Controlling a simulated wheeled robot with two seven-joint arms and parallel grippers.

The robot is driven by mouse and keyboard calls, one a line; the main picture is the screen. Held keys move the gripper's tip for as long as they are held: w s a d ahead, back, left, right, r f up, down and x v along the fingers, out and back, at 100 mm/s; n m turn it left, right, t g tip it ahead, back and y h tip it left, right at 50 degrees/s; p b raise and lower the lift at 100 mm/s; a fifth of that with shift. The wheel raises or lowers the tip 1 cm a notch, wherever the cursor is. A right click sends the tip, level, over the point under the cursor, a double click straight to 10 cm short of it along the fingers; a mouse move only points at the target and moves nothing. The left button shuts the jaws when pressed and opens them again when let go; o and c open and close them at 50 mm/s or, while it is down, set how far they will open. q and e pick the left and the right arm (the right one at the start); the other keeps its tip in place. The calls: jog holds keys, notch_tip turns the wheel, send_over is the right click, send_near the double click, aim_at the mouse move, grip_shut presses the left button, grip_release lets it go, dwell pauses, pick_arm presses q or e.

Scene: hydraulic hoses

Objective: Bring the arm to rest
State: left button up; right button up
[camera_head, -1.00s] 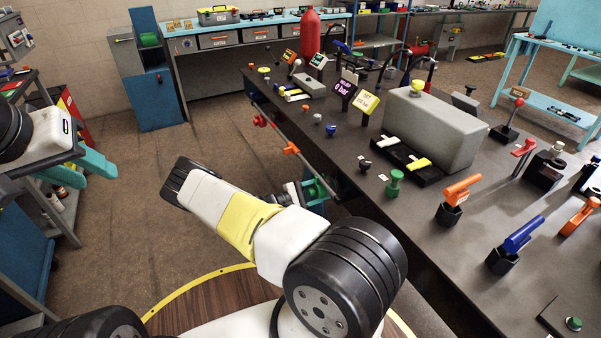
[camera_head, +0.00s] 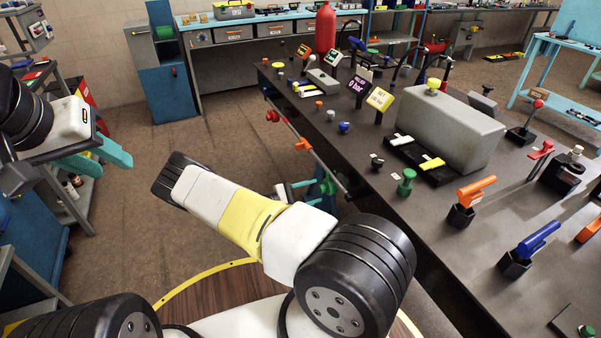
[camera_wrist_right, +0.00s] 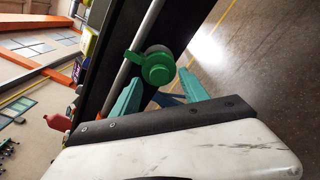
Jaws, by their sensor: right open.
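My right arm, white, yellow and black, crosses the lower middle of the head view. In the right wrist view my right gripper (camera_wrist_right: 157,92) has its two teal fingers apart, with nothing seen gripped. A green round fitting (camera_wrist_right: 157,69) on the bench-side rail lies just beyond and between the fingertips; contact is not clear. In the head view the right fingers (camera_head: 302,192) are small beside the bench's front side, near this green part (camera_head: 326,188). My left gripper (camera_head: 112,163) is at the left edge, its teal fingers apart and empty over the floor.
The dark bench (camera_head: 340,149) fills the right, with a grey box (camera_head: 450,127), orange lever (camera_head: 470,193) and blue lever (camera_head: 530,243). A metal rail with red and orange fittings (camera_head: 304,145) runs along its side. A shelf cart stands at left. Floor (camera_head: 140,215) between is clear.

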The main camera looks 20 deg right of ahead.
dwell(0.3)
jog(key=s+a+r+m+g+y, duration=0.1)
jog(key=s+a+r+m+y, duration=0.3)
jog(key=r, duration=0.5)
jog(key=s+a+r+m+y, duration=0.25)
jog(key=r+y, duration=0.35)
jog(key=r, duration=0.3)
jog(key=s+a+r+m+g+y, duration=0.1)
jog(key=s+a+r+m+y, duration=0.15)
jog(key=r+y, duration=0.45)
jog(key=s+a+r+t+y, duration=0.1)
jog(key=s+a+r+t, duration=0.2)
jog(key=s+r, duration=0.5)
jog(key=s+a+r+t+y, duration=0.1)
jog(key=s+a+r+t, duration=0.3)
jog(key=s+r, duration=0.4)
notch_tip(320, 180, up, 3)
jog(key=shift+r+y, duration=0.1)
jog(key=shift+y, duration=0.2)
jog(key=shift+a, duration=0.1)
